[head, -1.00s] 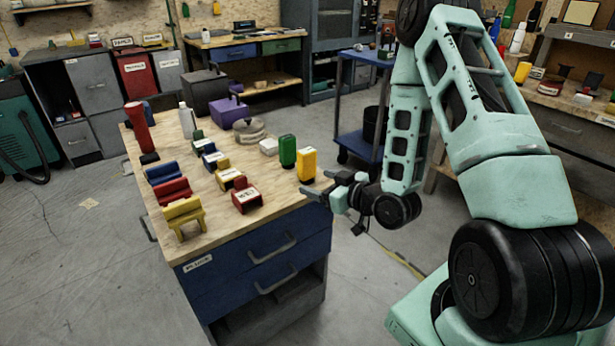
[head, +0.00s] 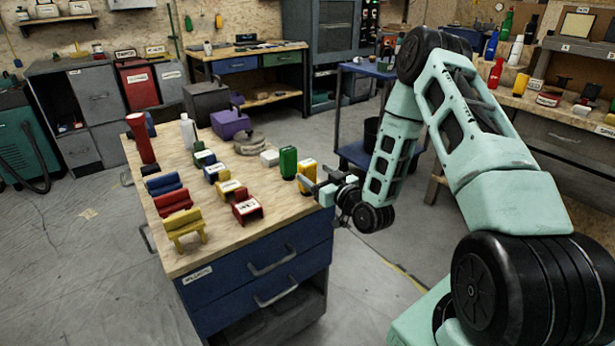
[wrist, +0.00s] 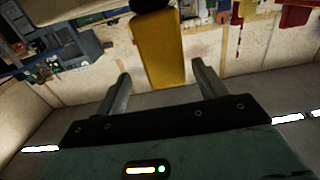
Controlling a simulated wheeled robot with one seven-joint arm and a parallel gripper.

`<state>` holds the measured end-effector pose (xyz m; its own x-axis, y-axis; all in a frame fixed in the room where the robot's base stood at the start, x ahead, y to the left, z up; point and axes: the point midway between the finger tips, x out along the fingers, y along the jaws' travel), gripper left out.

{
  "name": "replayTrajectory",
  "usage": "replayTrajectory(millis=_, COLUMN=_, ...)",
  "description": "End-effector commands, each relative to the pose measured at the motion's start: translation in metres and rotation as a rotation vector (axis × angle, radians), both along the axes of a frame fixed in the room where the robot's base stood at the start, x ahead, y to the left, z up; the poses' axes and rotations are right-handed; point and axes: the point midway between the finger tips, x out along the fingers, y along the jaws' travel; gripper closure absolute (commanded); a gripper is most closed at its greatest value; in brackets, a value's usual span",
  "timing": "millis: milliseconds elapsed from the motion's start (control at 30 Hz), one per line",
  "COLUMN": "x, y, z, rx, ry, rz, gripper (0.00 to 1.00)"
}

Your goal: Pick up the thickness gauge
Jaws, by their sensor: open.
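A yellow upright block (head: 306,174) stands at the right edge of the blue-drawered bench, and I cannot tell for sure whether it is the thickness gauge. In the wrist view a yellow body (wrist: 160,50) with a dark top rises beyond and between the fingertips. My gripper (head: 312,190) is open and empty, just right of the yellow block. Its two fingers also show apart in the wrist view (wrist: 160,76). The fingers partly cover the block's lower part in the head view.
A green block (head: 288,163) stands close left of the yellow one, with a white block (head: 269,157) beyond. Several small coloured stands, a red cylinder (head: 141,138) and a purple box (head: 230,124) share the wooden bench top (head: 265,221). A blue cart (head: 362,155) stands behind.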

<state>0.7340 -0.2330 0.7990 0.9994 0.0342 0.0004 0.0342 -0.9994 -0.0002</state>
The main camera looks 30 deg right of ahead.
Motion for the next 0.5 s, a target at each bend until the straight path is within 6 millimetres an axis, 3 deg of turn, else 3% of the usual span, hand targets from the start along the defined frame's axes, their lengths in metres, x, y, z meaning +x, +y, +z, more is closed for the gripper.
replayTrajectory(millis=167, x=0.011, y=0.002, z=0.001, rx=0.000, ry=-0.001, rz=0.001, gripper=0.29)
replayTrajectory(millis=500, x=0.054, y=0.009, z=0.000, rx=0.000, ry=-0.001, rz=0.000, gripper=0.29)
